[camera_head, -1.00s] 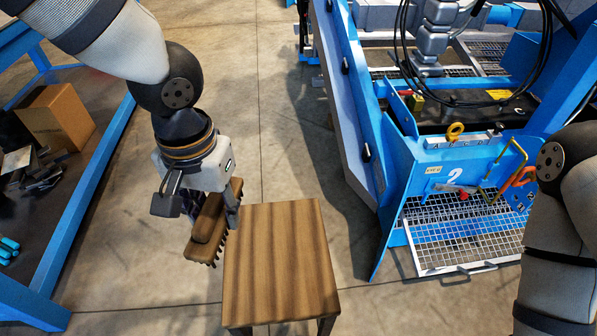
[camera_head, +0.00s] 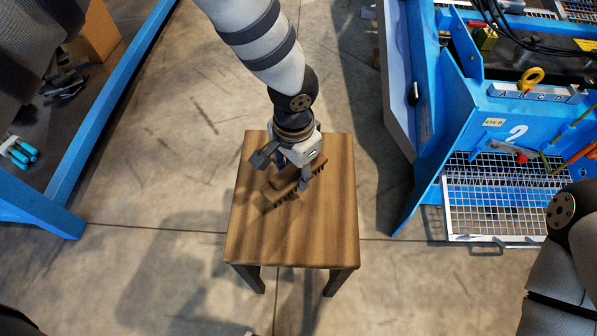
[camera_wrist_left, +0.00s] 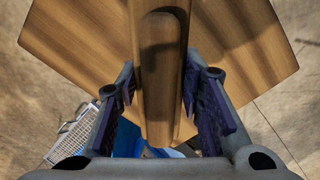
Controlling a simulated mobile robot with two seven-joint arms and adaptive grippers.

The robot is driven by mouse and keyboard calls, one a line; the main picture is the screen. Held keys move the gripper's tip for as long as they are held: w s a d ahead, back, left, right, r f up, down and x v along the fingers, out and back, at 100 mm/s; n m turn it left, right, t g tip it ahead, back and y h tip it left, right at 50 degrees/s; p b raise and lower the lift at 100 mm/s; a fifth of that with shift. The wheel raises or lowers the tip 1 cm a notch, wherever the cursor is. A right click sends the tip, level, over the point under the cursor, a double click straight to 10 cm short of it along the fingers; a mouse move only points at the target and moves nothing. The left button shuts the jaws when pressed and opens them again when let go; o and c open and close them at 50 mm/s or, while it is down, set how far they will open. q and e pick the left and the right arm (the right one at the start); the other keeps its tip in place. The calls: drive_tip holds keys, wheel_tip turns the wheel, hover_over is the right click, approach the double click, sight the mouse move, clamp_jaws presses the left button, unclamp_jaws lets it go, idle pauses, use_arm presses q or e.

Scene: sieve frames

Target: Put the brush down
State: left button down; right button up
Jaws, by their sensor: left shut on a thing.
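The brush (camera_head: 273,192) is brown and wooden, with dark bristles pointing down. My left gripper (camera_head: 292,178) is shut on the brush and holds it over the wooden stool (camera_head: 330,228). A dark shadow lies on the seat beside the brush; I cannot tell whether the bristles touch the wood. In the left wrist view the brush (camera_wrist_left: 160,60) runs lengthwise between the purple finger pads of the left gripper (camera_wrist_left: 162,108), with the stool (camera_wrist_left: 235,50) behind it. My right arm shows at the lower right, but its gripper is out of view.
A blue station marked 2 (camera_head: 480,130) with a wire-mesh tray (camera_head: 490,205) stands to the right. A blue-framed bench (camera_head: 105,115) with a cardboard box (camera_head: 93,38) is at the left. The front of the stool seat is bare, and open concrete floor surrounds it.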

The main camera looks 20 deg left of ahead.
sight(296, 178)
use_arm(q)
drive_tip(key=shift+w+a+f, duration=0.15)
drive_tip(key=shift+w+f, duration=0.5)
drive_tip(key=shift+f, duration=0.2)
drive_tip(key=shift+w+f+b, duration=0.1)
drive_tip(key=shift+f+b, duration=0.4)
drive_tip(key=shift+f, duration=1.15)
drive_tip(key=c, duration=1.1)
unclamp_jaws()
wheel_tip(296, 178, up, 12)
drive_tip(key=shift+r+p, duration=0.2)
drive_tip(key=shift+p, duration=0.95)
drive_tip(key=shift+f, duration=0.1)
